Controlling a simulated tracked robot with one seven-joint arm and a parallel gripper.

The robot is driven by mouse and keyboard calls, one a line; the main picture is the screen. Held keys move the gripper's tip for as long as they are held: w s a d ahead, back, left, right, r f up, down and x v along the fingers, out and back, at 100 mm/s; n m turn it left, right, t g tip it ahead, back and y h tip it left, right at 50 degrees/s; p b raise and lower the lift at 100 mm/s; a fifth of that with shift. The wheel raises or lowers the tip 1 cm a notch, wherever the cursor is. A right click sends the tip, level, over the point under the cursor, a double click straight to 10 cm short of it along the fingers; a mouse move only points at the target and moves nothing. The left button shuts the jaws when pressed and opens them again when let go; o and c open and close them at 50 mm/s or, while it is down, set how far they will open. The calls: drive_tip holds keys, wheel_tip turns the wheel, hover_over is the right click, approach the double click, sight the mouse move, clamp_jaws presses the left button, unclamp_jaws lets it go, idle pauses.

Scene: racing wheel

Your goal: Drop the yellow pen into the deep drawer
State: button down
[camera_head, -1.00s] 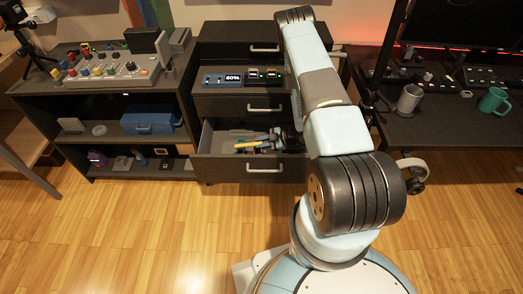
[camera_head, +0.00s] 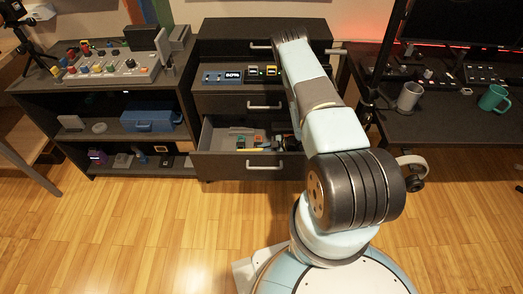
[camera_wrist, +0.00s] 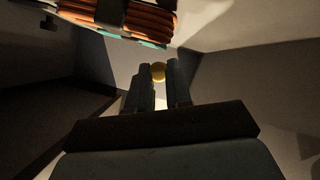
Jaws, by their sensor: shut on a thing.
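The deep drawer (camera_head: 225,168) is pulled out at the bottom of the dark cabinet, and its inside shows from above. My gripper (camera_wrist: 159,78) is down in the drawer and shut on the yellow pen. In the wrist view, only the pen's rounded yellow end (camera_wrist: 158,71) shows between the fingertips. In the head view, a thin yellow strip (camera_head: 258,150), likely the pen, lies low near the drawer's front wall. My arm hides most of the gripper there. I cannot tell whether the pen touches the drawer floor.
An orange coiled bundle (camera_wrist: 140,20) lies close in front of the fingers in the wrist view. Pale drawer walls (camera_wrist: 250,75) rise close around the gripper.

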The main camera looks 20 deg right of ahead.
drive_tip(key=shift+f, duration=0.55)
drive_tip(key=c, duration=1)
unclamp_jaws()
drive_tip(key=shift+o, duration=0.2)
drive_tip(key=shift+r, duration=0.15)
drive_tip(key=v, duration=0.7)
drive_tip(key=shift+d+r, duration=0.15)
drive_tip(key=shift+r, duration=0.4)
drive_tip(key=shift+s, duration=0.15)
